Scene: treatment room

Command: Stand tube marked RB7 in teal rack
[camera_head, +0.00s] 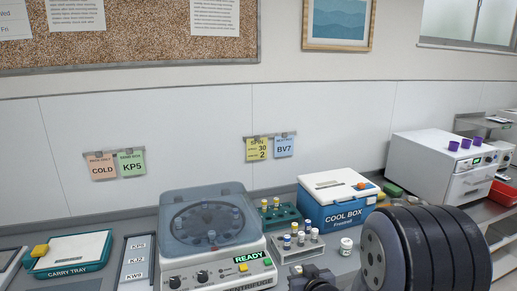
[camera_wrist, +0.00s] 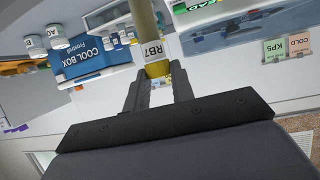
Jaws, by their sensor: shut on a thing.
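My gripper (camera_wrist: 155,72) is shut on the tube marked RB7 (camera_wrist: 153,50) in the wrist view. The tube has a white label and a yellowish body, and runs up out of the top of that view. The teal rack (camera_head: 283,219) stands behind the grey rack in the head view, between the centrifuge and the cool box, with a few capped tubes in it. The held tube does not show clearly in the head view, where a dark part of my arm (camera_head: 312,279) is at the bottom edge.
The centrifuge (camera_head: 245,270), reading READY, stands left of the racks. A grey rack (camera_head: 299,252) with several tubes is in front of the teal rack. The blue cool box (camera_head: 345,219) is to the right, with a white jar (camera_head: 346,246) before it. A carry tray (camera_head: 68,266) lies far left.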

